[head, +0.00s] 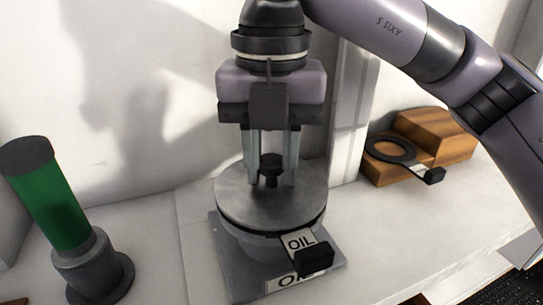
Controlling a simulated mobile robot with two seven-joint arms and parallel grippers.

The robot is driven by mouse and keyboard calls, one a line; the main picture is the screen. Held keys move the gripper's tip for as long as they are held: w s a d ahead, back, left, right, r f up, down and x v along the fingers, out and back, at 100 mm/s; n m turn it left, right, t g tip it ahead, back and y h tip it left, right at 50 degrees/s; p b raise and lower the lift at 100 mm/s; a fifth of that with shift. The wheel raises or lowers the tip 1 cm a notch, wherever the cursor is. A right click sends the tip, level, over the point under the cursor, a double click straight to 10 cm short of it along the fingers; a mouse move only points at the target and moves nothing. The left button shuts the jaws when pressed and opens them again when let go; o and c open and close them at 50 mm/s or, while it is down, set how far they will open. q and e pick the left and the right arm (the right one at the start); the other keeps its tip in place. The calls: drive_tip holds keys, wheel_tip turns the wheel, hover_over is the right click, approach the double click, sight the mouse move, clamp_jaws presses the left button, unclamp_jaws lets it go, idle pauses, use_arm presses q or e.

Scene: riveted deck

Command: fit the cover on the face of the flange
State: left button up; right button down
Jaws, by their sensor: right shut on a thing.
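My right gripper (269,172) comes down from above and is shut on the dark knob in the middle of the cover (240,203). The cover is a round grey metal disc, held about level. The flange (252,246) shows below it as a grey round body on a square base plate (228,262). The cover hides its face, and I cannot tell whether the two touch. A partly hidden label lies on the plate. My left gripper is not in view.
A green cylinder (47,200) with a dark cap stands tilted in a grey round holder (92,268) at left. A dark ring (391,148) with a tag and black grip rests against wooden blocks (437,135) at back right. A pale post stands behind the flange.

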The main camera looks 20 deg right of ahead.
drive_tip(key=shift+f, duration=0.2)
idle(0.4)
drive_tip(key=c, duration=0.8)
unclamp_jaws()
drive_tip(key=shift+o, duration=0.2)
drive_tip(key=shift+r, duration=3.6)
